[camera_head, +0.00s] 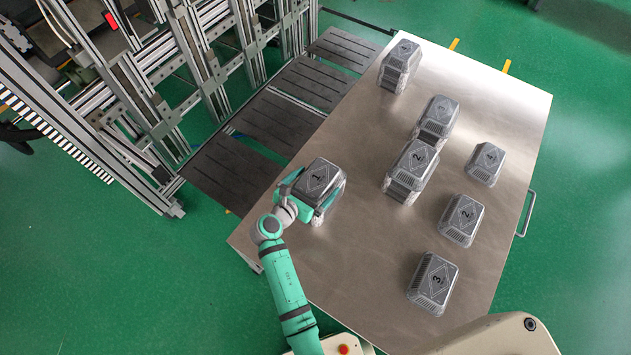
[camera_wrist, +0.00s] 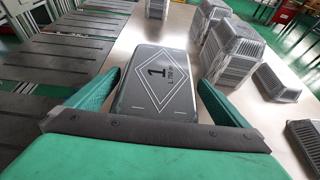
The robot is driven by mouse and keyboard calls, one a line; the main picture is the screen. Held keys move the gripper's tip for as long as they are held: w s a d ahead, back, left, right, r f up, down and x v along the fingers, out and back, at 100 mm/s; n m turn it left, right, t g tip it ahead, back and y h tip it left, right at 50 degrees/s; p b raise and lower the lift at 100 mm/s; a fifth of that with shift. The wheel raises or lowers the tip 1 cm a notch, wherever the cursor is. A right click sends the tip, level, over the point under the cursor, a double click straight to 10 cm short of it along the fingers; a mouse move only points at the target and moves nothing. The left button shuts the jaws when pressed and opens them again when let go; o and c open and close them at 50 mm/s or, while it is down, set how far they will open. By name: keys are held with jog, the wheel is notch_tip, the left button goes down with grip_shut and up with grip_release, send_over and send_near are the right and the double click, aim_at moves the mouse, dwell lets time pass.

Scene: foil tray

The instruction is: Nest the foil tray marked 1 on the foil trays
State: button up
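The foil tray marked 1 (camera_head: 321,177) is upside down, its dark mark facing up, near the table's left edge. My gripper (camera_head: 313,190) has one finger on each side of it. In the wrist view, tray 1 (camera_wrist: 156,85) sits between the green fingers (camera_wrist: 159,82), whose tips are at or very near its sides; I cannot tell whether they press on it. What lies under tray 1 is mostly hidden. Three foil tray stacks stand beyond: one marked 2 (camera_head: 412,163), one marked 3 (camera_head: 438,114), and one at the far end (camera_head: 401,58).
Lower foil trays stand along the right: one marked 4 (camera_head: 486,162), one marked 2 (camera_head: 461,219), one marked 3 (camera_head: 434,282). The metal table (camera_head: 365,255) is bare between tray 1 and these. Dark slatted panels (camera_head: 277,125) and a metal frame (camera_head: 185,60) lie left of the table.

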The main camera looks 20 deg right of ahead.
jog(key=shift+r, duration=0.1)
jog(key=v, duration=1)
jog(key=shift+s+a, duration=0.2)
jog(key=shift+a, duration=0.1)
jog(key=s+a+f+m+t+y, duration=0.1)
jog(key=s+a+f+m+y, duration=0.25)
jog(key=s, duration=0.35)
jog(key=s+a+f+m+t+y, duration=0.25)
jog(key=s+a+m+y, duration=0.2)
jog(key=s, duration=0.35)
jog(key=s+r+m+t+y, duration=0.1)
jog(key=s+r+m+t, duration=0.1)
jog(key=s+r+m, duration=0.5)
jog(key=s+r+m+t+y, duration=0.1)
jog(key=s+r+m+t, duration=0.1)
jog(key=s+r+m, duration=0.4)
notch_tip(320, 180, up, 5)
jog(key=m, duration=0.4)
jog(key=shift+s+r+y, duration=0.15)
jog(key=shift+s+y, duration=0.25)
